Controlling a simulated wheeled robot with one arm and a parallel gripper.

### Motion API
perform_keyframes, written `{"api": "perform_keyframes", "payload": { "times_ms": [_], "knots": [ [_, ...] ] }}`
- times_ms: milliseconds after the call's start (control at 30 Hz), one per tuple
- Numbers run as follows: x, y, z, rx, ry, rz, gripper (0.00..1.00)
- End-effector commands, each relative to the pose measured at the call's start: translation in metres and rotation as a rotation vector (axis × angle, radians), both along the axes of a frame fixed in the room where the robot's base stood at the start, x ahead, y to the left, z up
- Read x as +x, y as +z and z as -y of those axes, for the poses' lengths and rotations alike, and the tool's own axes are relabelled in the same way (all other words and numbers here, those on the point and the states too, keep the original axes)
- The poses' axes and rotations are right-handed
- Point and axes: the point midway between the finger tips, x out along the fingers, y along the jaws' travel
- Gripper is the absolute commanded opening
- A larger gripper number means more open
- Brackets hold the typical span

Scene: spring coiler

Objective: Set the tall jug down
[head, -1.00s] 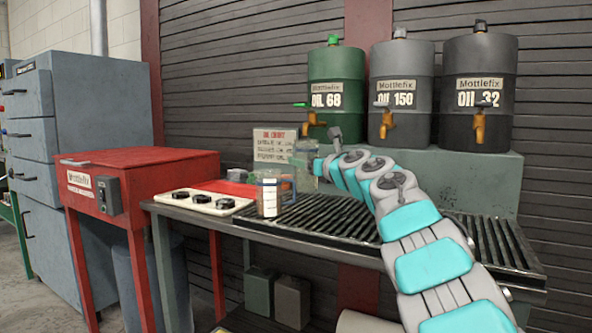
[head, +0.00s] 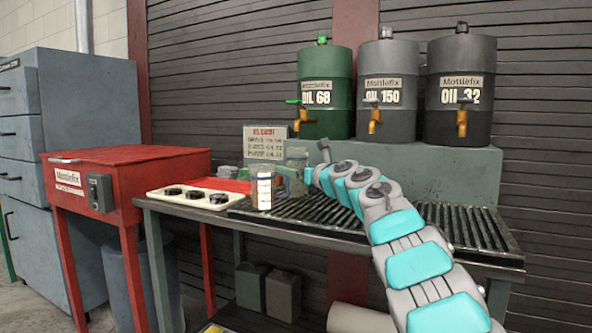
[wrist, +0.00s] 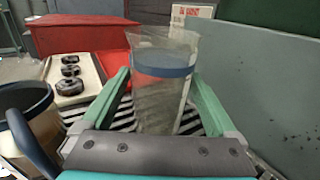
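The tall jug (wrist: 165,95) is clear, with a blue band near its top. It stands upright between the two green fingers of my gripper (wrist: 160,80) in the wrist view. The fingers press against its sides. In the head view, the tall jug (head: 297,158) is at the end of my arm, above the left part of the slatted grate. Its base is partly hidden, so I cannot tell whether it touches the grate. A second jug (head: 263,190) with a blue handle stands in front of it; its dark rim (wrist: 28,98) shows at left in the wrist view.
The slatted grate (head: 330,222) is clear to the right. A pale panel with black knobs (head: 200,198) and a red cabinet (head: 130,165) are at left. A sign (head: 263,143) stands behind. Oil drums (head: 385,90) sit on a raised ledge (head: 440,165).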

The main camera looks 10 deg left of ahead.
Motion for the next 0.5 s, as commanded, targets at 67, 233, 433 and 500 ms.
{"api": "perform_keyframes", "payload": {
  "times_ms": [67, 233, 433, 500],
  "knots": [
    [0.0, -0.0001, -0.0001, 0.0, 0.0, 0.0, 1.0],
    [0.0, -0.0002, -0.0001, 0.0, 0.0, 0.0, 1.0],
    [-0.0028, 0.0007, 0.0034, -0.001, -0.002, -0.001, 1.0],
    [-0.0064, -0.0005, 0.0078, 0.0, -0.004, -0.001, 1.0]
  ]
}}
